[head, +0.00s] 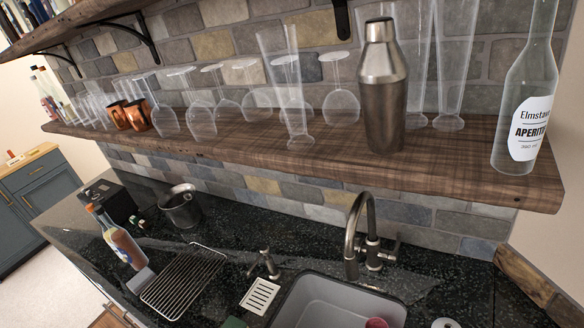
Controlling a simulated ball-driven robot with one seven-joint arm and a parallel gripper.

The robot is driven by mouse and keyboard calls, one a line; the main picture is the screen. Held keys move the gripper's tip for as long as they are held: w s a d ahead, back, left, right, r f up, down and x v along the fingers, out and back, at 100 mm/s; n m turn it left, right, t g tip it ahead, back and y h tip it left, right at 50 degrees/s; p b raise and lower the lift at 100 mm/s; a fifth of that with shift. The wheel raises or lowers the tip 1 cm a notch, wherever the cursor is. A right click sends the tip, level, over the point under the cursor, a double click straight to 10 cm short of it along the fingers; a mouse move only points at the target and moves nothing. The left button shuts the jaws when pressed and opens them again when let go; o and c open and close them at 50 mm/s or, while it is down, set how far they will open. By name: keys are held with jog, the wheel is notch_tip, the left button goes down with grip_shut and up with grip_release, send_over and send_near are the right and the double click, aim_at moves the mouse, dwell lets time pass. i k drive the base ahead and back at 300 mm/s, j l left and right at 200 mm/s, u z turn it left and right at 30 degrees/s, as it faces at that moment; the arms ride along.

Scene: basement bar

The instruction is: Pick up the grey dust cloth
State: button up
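I cannot make out a grey dust cloth for certain in the head view. A small pale grey patch (140,281) shows on the dark counter below a bottle; I cannot tell whether it is cloth, another object or a reflection. A white slatted piece (260,296) lies left of the sink and looks rigid. My gripper is not in view.
A wooden shelf (250,160) with glasses, copper mugs (137,115), a steel shaker (382,85) and a bottle (527,95) overhangs the counter. Below are a pot (180,207), wire rack (183,280), tap (357,235) and grey sink (335,300). Floor shows at far left.

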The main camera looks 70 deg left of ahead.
aim_at(145, 277)
jog(key=u, duration=3.15)
jog(key=z, duration=1.8)
jog(key=u, duration=1.8)
jog(key=z, duration=0.35)
